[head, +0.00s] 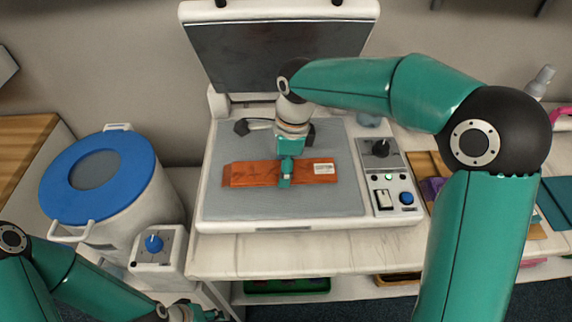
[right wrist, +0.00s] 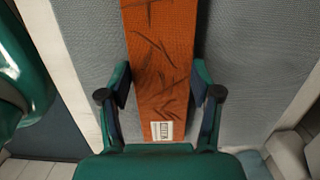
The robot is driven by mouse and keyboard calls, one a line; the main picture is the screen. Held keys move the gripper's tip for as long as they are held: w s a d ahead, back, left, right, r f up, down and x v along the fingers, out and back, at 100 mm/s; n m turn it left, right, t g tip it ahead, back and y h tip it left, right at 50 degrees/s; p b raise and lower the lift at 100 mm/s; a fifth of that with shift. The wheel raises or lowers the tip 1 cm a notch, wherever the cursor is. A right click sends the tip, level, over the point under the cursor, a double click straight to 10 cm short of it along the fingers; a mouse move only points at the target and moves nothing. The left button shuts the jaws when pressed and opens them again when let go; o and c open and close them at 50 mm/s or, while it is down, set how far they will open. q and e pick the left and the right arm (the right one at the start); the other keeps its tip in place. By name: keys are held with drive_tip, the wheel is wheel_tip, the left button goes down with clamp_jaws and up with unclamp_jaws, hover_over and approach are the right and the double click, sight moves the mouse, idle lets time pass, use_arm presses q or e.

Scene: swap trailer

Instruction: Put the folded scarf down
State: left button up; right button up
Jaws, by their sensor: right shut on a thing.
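The folded scarf (head: 255,173) is a long, flat orange strip with dark marks and a white label near its right end. It lies level over the grey pad (head: 230,203) of the white press; I cannot tell if it touches the pad. My right gripper (head: 286,180) comes down from above and is shut across the scarf, right of its middle. In the right wrist view the scarf (right wrist: 162,60) runs between the two fingers of the right gripper (right wrist: 162,88). My left gripper (head: 200,313) shows only in part at the bottom edge, its jaws unclear.
The press lid (head: 280,55) stands open behind the pad. A control panel (head: 385,185) with a knob and buttons is at the pad's right. A white drum with a blue lid (head: 70,190) stands left. Coloured cloths (head: 433,187) lie on the right.

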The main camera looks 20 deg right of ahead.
drive_tip(key=shift+f, duration=0.2)
drive_tip(key=o, duration=1.2)
drive_tip(key=shift+c, duration=0.2)
drive_tip(key=shift+r, duration=0.1)
wheel_tip(320, 180, up, 12)
drive_tip(key=d, duration=0.1)
drive_tip(key=shift+s+d+p, duration=0.2)
drive_tip(key=shift+p, duration=0.15)
